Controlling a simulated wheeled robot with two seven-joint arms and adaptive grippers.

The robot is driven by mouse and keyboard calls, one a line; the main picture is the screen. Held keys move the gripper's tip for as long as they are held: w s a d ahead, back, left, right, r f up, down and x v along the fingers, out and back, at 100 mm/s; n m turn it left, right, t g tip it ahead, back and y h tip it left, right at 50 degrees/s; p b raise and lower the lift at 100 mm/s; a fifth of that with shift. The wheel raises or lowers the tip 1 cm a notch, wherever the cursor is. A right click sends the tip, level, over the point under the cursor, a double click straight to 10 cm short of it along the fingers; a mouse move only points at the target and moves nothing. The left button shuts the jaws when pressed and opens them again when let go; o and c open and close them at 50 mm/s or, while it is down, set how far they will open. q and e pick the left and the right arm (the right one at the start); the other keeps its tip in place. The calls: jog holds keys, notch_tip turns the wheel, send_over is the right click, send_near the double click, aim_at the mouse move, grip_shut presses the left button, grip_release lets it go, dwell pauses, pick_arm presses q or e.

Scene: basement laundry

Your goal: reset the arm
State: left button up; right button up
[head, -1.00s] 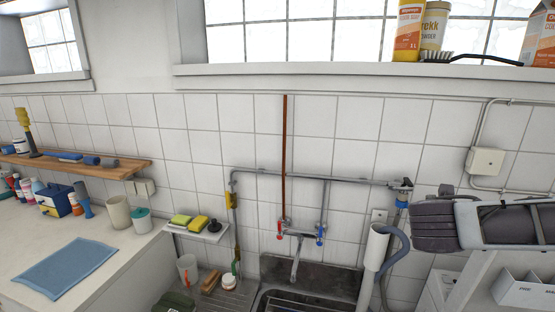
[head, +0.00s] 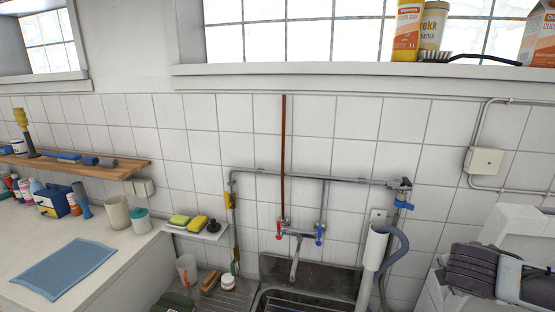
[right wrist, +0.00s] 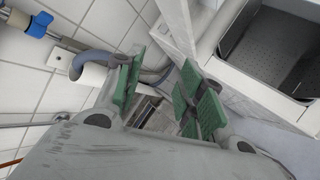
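My right arm (head: 475,268) shows at the lower right edge of the head view, with a dark ribbed end beside the sink area. In the right wrist view my right gripper (right wrist: 163,92) has its green finger pads spread apart, with nothing between them. Behind the gap are the grey drain hose (right wrist: 93,57) and wall tiles. My left arm and left gripper are not in the head view.
The sink (head: 310,275) with its tap (head: 297,240) lies left of my right arm, and a white standpipe (head: 375,248) with a hose stands between. A grey open bin (right wrist: 285,45) is close to the right gripper. The counter (head: 105,235) at left holds a blue cloth (head: 65,268).

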jog(key=s+a+f+m+g+y, duration=0.15)
jog(key=s+f+m, duration=0.25)
jog(key=f, duration=0.4)
jog(key=s+a+f+m+g+y, duration=0.1)
jog(key=s+a+f+m, duration=0.15)
jog(key=s+f, duration=0.4)
jog(key=s+a+f+m+y, duration=0.25)
jog(key=a+f+m, duration=0.2)
jog(key=a, duration=0.45)
jog(key=s+a+f+m+y, duration=0.1)
jog(key=s+a+f+m, duration=0.3)
jog(key=a, duration=0.5)
notch_tip(320, 180, down, 33)
jog(key=s+g, duration=0.1)
jog(key=g, duration=0.1)
jog(key=s+d+f, duration=0.2)
jog(key=s+f, duration=0.8)
jog(key=s, duration=0.1)
jog(key=s+d+f+g, duration=0.1)
jog(key=s+d+f, duration=0.1)
jog(key=s+f, duration=0.8)
jog(key=shift+s+d, duration=0.2)
jog(key=shift+s, duration=0.7)
